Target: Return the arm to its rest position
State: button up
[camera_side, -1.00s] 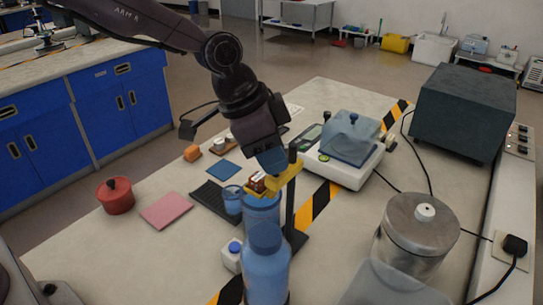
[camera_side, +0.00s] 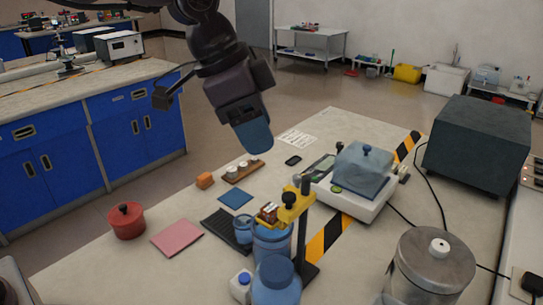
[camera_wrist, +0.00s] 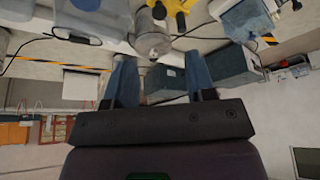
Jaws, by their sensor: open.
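My gripper (camera_side: 256,140) hangs in the air above the bench, clear of everything on it, with its blue fingers pointing down. In the wrist view the two blue fingers of my gripper (camera_wrist: 160,82) stand wide apart with nothing held between them. A yellow holder (camera_side: 296,204) on a dark upright post stands below and to the right of my gripper. A small brown item (camera_side: 268,212) sits at its left end. My arm reaches in from the top left.
Blue bottles (camera_side: 275,280) stand under and in front of the holder. A balance with a blue cover (camera_side: 362,168) and a dark box (camera_side: 478,147) are to the right. A red pot (camera_side: 127,220), pink pad (camera_side: 177,238) and orange block (camera_side: 205,180) lie left. A metal canister (camera_side: 432,262) stands front right.

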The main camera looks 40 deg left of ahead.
jog(key=shift+v, duration=1.1)
jog(key=s+a+f+n+t+y, duration=0.1)
jog(key=s+a+n+t+y, duration=0.1)
jog(key=s+a+n, duration=0.7)
jog(key=s+a+y, duration=0.1)
jog(key=s+a, duration=0.6)
jog(key=s, duration=0.3)
jog(key=shift+s+a+f, duration=0.3)
jog(key=shift+s+a, duration=0.1)
